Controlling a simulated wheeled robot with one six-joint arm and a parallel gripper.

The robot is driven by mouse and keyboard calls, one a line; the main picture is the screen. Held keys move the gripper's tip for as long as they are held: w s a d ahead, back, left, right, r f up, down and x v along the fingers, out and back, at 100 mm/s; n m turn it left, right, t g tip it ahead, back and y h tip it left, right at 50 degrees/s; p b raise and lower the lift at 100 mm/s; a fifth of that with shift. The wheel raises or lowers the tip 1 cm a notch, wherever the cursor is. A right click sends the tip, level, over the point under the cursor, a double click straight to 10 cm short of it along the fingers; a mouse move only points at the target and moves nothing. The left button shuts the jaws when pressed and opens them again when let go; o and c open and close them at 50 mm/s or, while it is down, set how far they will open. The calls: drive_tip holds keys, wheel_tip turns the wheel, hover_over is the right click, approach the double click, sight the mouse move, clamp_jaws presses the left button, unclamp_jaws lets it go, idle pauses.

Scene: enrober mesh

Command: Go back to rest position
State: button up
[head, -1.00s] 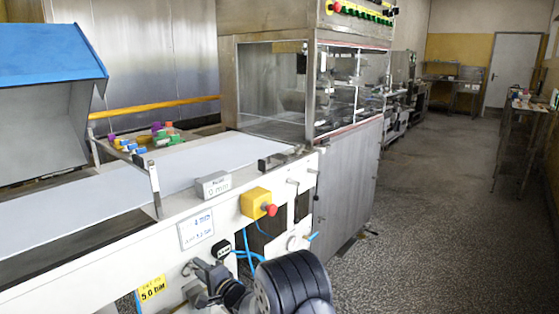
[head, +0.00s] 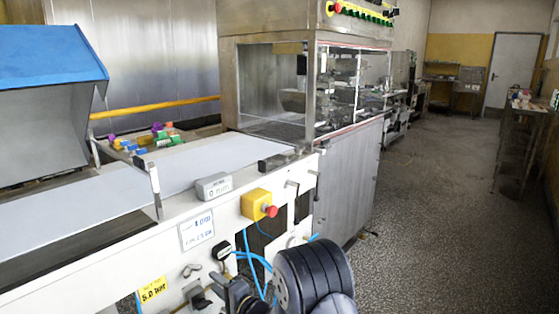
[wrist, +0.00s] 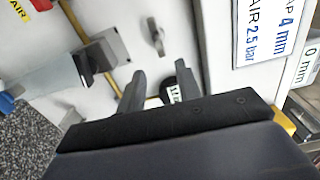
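My gripper (wrist: 161,80) shows in the wrist view with its two dark fingers apart. Nothing is held between them. A round black gauge (wrist: 172,95) with a pale label shows behind the fingers, apart from them as far as I can tell. In the head view my arm is low in the picture, in front of the machine's white side panel. There the gauge (head: 221,250) sits on the panel above the arm. My fingertips are hard to make out in the head view.
A conveyor belt (head: 75,213) runs along the machine top. A yellow box with a red button (head: 260,204) and blue hoses (head: 245,258) are on the panel close to my arm. A grey lever (head: 191,270) sticks out lower left. The speckled floor (head: 430,220) to the right is clear.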

sight(200, 270)
drive_tip(key=x, duration=0.8)
drive_tip(key=shift+b, duration=0.3)
drive_tip(key=n, duration=0.2)
drive_tip(key=n+b, duration=0.1)
drive_tip(key=n, duration=0.2)
drive_tip(key=shift+s+d+r, duration=0.1)
drive_tip(key=shift+r, duration=0.3)
